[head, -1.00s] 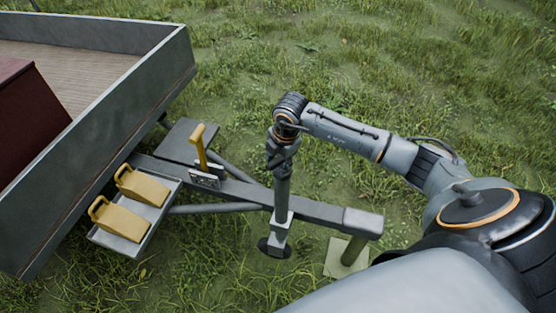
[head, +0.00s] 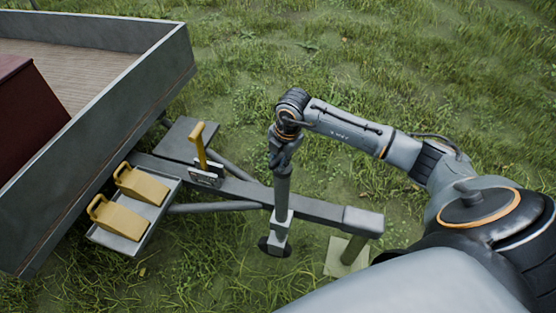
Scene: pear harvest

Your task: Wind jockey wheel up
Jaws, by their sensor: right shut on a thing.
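The jockey wheel (head: 281,200) is a grey upright post clamped to the trailer's drawbar (head: 315,208), with a dark round foot (head: 273,247) low at the grass. My right gripper (head: 281,150) is at the top of the post, pointing down, and is shut on the winding handle there. The handle itself is hidden by the gripper and wrist. Whether the foot touches the ground cannot be told. My left gripper is not in view.
Two yellow wheel chocks (head: 141,184) lie in a tray (head: 164,209). A yellow lever (head: 199,145) stands on the drawbar. The trailer bed (head: 150,80) carries a dark red box (head: 25,115). Grass around is open.

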